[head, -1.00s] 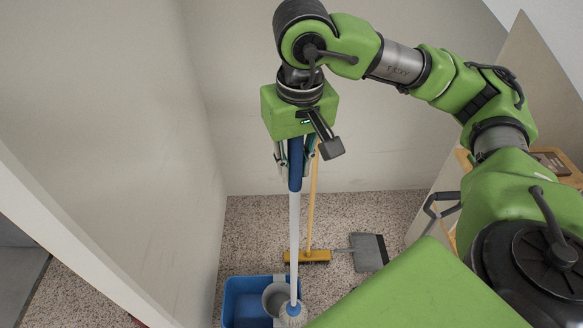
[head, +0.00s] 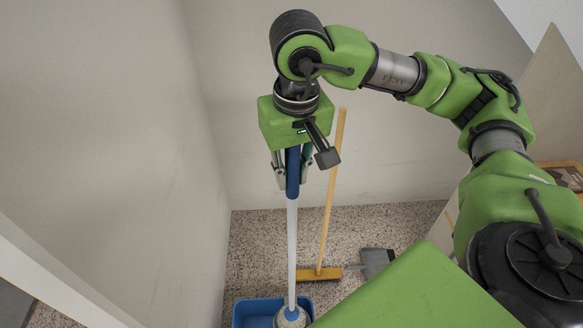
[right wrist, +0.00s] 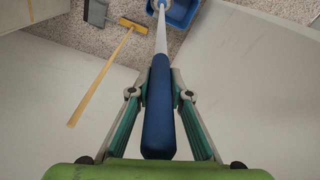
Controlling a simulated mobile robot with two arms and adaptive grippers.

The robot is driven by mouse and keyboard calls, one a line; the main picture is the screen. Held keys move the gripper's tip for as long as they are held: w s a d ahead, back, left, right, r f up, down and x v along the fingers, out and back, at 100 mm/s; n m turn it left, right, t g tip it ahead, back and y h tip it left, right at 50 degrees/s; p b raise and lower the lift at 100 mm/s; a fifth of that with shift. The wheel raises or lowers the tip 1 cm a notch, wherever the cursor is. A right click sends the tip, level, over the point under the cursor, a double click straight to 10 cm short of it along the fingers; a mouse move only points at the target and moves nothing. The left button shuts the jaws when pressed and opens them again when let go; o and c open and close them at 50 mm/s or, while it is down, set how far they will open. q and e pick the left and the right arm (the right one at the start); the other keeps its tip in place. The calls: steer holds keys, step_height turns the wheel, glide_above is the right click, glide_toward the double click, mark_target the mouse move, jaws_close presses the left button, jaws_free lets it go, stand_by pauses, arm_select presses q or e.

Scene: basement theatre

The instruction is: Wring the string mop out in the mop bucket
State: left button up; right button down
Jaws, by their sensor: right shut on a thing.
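My right gripper (head: 292,182) is shut on the blue grip of the string mop (head: 292,240), whose white shaft hangs down nearly upright. In the right wrist view the blue grip (right wrist: 159,115) lies between the two fingers. The pale mop head (head: 291,318) shows at the bottom edge of the head view, over the blue mop bucket (head: 243,311). I cannot tell whether it is in the wringer, which is hidden or out of frame. The bucket also shows at the top of the right wrist view (right wrist: 184,13). My left gripper is not in view.
A yellow broom (head: 331,200) leans on the back wall (head: 400,150), close right of the mop. A grey dustpan (head: 377,261) lies right of its head. A wall (head: 130,130) stands close on the left. Some speckled floor (head: 262,260) is clear behind the bucket.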

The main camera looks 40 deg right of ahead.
mark_target(292, 224)
step_height(292, 224, down, 2)
steer(key=shift+w+f+b, duration=0.1)
steer(key=shift+b, duration=0.3)
steer(key=shift+f+b, duration=0.65)
steer(key=shift+f, duration=0.2)
step_height(292, 224, down, 6)
steer(key=b, duration=0.7)
steer(key=shift+f, duration=0.15)
arm_select(q)
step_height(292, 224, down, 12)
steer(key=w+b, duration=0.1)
steer(key=b, duration=0.2)
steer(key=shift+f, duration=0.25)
arm_select(e)
steer(key=shift+f, duration=1.25)
arm_select(q)
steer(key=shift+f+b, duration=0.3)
steer(key=shift+b, duration=0.05)
arm_select(e)
steer(key=shift+f, duration=0.3)
steer(key=shift+f+b, duration=1.3)
steer(key=shift+b, duration=0.25)
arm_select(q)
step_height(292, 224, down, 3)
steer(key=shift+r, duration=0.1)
arm_select(e)
steer(key=shift+r, duration=0.1)
